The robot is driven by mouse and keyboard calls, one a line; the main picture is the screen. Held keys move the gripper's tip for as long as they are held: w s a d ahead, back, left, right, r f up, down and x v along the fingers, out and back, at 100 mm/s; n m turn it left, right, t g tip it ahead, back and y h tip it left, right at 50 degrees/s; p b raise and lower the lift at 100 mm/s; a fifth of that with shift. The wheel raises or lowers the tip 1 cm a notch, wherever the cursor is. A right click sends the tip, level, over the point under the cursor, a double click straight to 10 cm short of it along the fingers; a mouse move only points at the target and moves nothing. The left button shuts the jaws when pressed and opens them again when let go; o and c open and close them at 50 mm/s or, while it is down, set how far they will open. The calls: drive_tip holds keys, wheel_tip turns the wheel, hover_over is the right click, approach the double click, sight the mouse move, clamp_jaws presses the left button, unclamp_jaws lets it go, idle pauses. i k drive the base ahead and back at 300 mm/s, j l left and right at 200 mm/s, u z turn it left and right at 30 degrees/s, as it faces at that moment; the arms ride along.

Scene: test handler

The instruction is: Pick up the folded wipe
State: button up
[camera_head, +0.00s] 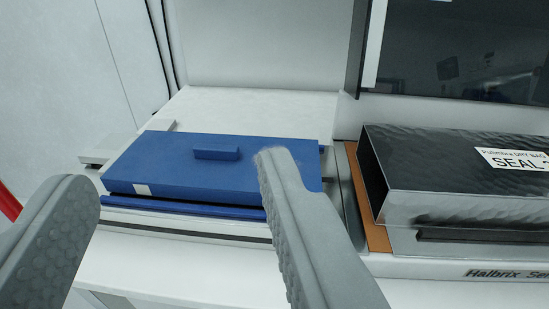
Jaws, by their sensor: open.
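I cannot make out a folded wipe for certain in this view. My gripper (175,170) is open, with its two grey textured fingers wide apart in the foreground and nothing between the tips. Beyond the fingers lies a flat blue block or lid (180,169) with a small raised blue bar on top and a small white patch on its front edge. The right finger covers part of its right side.
The blue block lies on a white ledge (265,103). At right, a shiny dark bag (440,203) labelled "SEAL" rests over an orange-brown surface (372,228). A dark panel (460,60) stands behind it. A red bar (9,204) shows at far left.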

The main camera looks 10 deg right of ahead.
sight(164, 125)
drive_tip(key=i+j, duration=0.15)
drive_tip(key=j, duration=0.2)
drive_tip(key=i+j+z, duration=0.1)
drive_tip(key=j, duration=0.25)
drive_tip(key=i+j, duration=0.4)
drive_tip(key=j, duration=0.35)
drive_tip(key=i+j+z, duration=0.1)
drive_tip(key=j, duration=0.25)
drive_tip(key=i, duration=0.05)
